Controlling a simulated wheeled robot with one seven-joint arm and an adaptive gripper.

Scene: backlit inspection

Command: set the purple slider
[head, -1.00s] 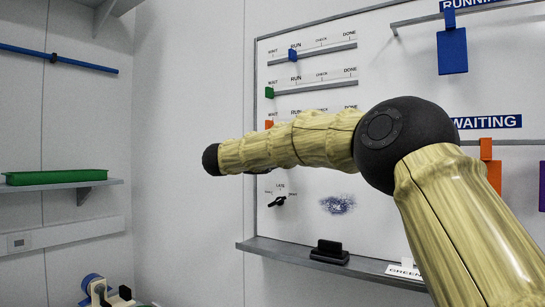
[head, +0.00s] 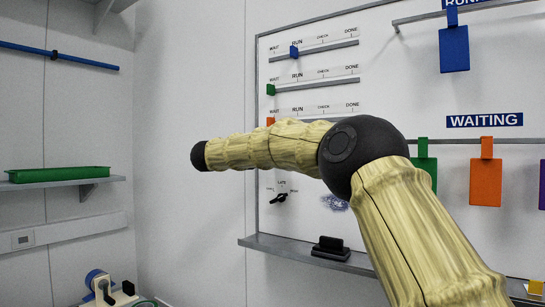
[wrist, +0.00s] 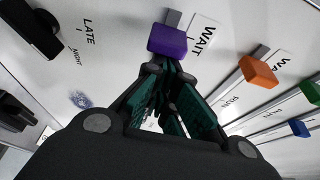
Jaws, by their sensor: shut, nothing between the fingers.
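The purple slider (wrist: 167,40) is a small block on a grey rail, beside a WAIT label (wrist: 202,37) in the wrist view. In the head view it is hidden behind my arm. My gripper (wrist: 159,66) is shut and empty, with its fingertips right beside the purple slider. I cannot tell whether they touch it. The gripper is also hidden in the head view.
Blue (head: 294,52), green (head: 271,90) and orange (head: 270,121) sliders sit on rails nearby. Hanging tags, including an orange one (head: 486,182), are at right. A ledge (head: 285,249) holds a black eraser (head: 330,249). A dark knob (head: 279,198) is below.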

